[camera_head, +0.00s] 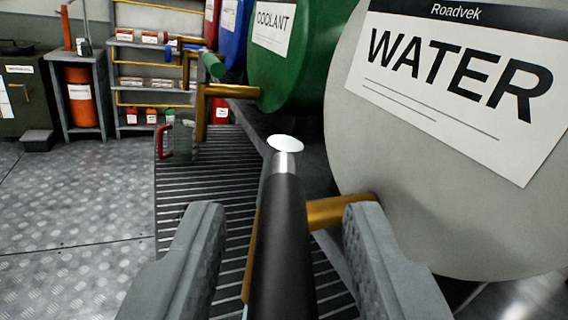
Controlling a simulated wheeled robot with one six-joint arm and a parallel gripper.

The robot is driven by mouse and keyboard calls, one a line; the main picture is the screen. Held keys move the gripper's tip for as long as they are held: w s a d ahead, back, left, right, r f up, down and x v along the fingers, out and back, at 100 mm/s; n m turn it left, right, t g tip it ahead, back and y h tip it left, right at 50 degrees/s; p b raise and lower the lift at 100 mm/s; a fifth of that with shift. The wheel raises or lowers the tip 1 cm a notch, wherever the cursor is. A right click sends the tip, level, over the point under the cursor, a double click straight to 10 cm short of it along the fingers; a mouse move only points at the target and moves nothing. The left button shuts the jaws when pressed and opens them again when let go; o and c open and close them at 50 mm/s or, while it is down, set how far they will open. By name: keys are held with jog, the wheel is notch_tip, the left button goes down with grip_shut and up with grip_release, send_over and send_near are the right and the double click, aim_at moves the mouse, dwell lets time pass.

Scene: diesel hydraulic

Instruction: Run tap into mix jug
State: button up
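The grey water drum (400,190), labelled WATER, fills the right side. A brass tap pipe (340,211) comes from its lower left. A dark bar (283,235) with a silver neck and white disc end (285,143) stands in front of the pipe; it looks like the tap's lever, but its joint is hidden. My gripper (284,212) is open, with one finger on each side of the bar and visible gaps on both sides. A grey jug (183,138) with a red handle, probably the mix jug, stands on the slatted grating ahead, near the coolant tap. Its inside is not visible.
A green coolant drum (300,60) with a brass tap (230,91) stands beyond the water drum, with a blue drum (233,35) behind it. The slatted grating (210,190) runs below. Shelves (152,75) line the back. The metal floor (75,220) at left is clear.

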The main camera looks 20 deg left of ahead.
aim_at(296, 166)
jog(key=shift+x, duration=0.75)
jog(key=shift+c, duration=0.2)
grip_shut()
jog(key=shift+w+d+n+g+y, duration=0.3)
jog(key=shift+d+n+g+y, duration=0.05)
jog(key=shift+n+g+y, duration=0.55)
jog(key=shift+w+d+n+g+y, duration=0.35)
jog(key=shift+n+g+y, duration=0.45)
jog(key=shift+y, duration=0.25)
jog(key=shift+w+d+n+g+y, duration=0.3)
jog(key=shift+n+g+y, duration=0.5)
jog(key=shift+g+y, duration=0.15)
jog(key=shift+o, duration=0.2)
grip_release()
